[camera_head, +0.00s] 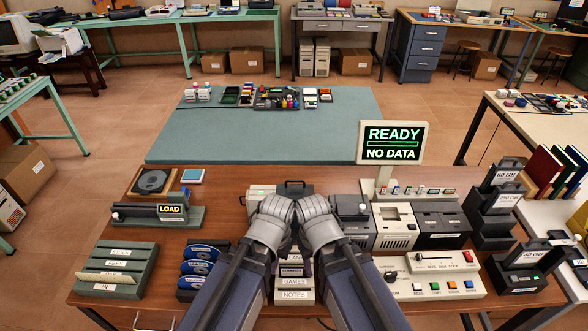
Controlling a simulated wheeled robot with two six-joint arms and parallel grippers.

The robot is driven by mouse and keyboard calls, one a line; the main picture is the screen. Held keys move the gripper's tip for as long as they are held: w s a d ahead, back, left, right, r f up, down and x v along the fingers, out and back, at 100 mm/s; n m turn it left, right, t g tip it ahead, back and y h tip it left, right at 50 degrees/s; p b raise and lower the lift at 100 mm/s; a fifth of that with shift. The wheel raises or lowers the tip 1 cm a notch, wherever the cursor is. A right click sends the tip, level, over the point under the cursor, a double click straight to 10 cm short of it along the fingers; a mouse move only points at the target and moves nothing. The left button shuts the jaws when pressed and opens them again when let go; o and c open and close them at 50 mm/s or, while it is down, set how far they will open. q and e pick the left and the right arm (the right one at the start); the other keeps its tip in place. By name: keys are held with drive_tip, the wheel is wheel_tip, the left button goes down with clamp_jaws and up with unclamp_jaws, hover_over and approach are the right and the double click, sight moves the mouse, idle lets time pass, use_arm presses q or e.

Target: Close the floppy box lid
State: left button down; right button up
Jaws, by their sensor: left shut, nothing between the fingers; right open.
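Between my forearms, at the front of the wooden table, stand stacked tabbed cards or dividers, with labels GAMES and NOTES (294,289), which appear to belong to the floppy box. My arms hide much of the box, and I cannot make out its lid or the lid's angle. My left gripper (275,207) is shut and empty, just behind the tabs. My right gripper (314,207) is open, close beside the left one. The fingertips point away from me and are largely hidden by the grey gripper bodies.
A grey case with a dark handle (294,184) stands directly beyond the grippers. Blue discs in a rack (199,268) are left of my arms. A dark drive unit (352,222) and a white button panel (436,284) are close on the right. A READY screen (391,142) stands behind.

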use_arm(q)
drive_tip(key=w+d+r+n+t+h+p, duration=0.1)
drive_tip(key=w+d+r+n+t+p, duration=0.15)
drive_tip(key=w+r+p, duration=0.9)
drive_tip(key=w+d+r+n+t+p, duration=0.1)
drive_tip(key=w+d+r+p, duration=0.3)
drive_tip(key=w+r+p, duration=0.7)
drive_tip(key=b, duration=1.4)
hover_over(295, 185)
wheel_tip(295, 185, down, 12)
drive_tip(key=shift+w, duration=0.1)
drive_tip(key=shift+w+f, duration=0.1)
